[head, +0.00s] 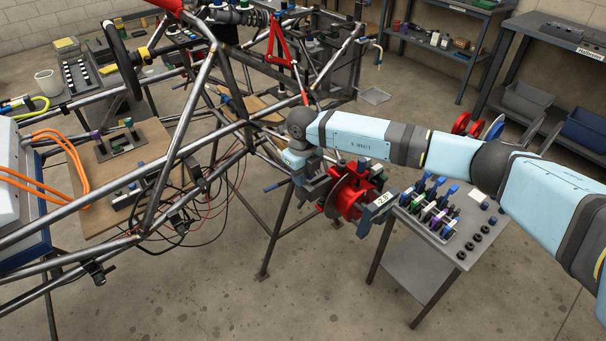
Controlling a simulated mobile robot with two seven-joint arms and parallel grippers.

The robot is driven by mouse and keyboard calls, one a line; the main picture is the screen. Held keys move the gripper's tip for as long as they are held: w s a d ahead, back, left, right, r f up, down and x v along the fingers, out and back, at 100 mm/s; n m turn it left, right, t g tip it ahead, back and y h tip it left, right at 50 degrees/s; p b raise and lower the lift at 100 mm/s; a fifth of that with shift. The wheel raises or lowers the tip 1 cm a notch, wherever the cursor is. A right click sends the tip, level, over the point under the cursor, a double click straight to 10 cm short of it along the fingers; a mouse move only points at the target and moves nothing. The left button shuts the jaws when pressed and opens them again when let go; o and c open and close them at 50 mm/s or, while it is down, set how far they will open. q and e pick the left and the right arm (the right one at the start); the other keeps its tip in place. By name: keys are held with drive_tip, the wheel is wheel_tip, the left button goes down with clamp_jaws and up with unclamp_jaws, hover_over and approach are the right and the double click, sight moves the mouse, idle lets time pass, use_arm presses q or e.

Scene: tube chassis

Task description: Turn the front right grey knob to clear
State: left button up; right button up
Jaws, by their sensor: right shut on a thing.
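My right arm comes in from the right, and its gripper (309,180) points down beside the tube chassis (170,150). The gripper is shut at the dark grey parts just left of the red hub (350,192). The grey knob is largely hidden by the gripper and cannot be made out clearly. A small display (380,203) on the hub's right side shows about 2.8 degrees; a sign before it is hard to read. My left gripper is not in view.
A grey tool cart (418,262) with several coloured-handled tools stands right of the hub, under my right arm. Orange cables (40,175) hang at the left. The front floor is clear.

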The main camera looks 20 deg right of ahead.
drive_tip(key=shift+r+m, duration=0.1)
drive_tip(key=shift+m, duration=0.4)
drive_tip(key=o, duration=0.9)
wheel_tip(320, 180, up, 14)
drive_tip(key=shift+f+b, duration=0.15)
drive_tip(key=shift+b, duration=0.2)
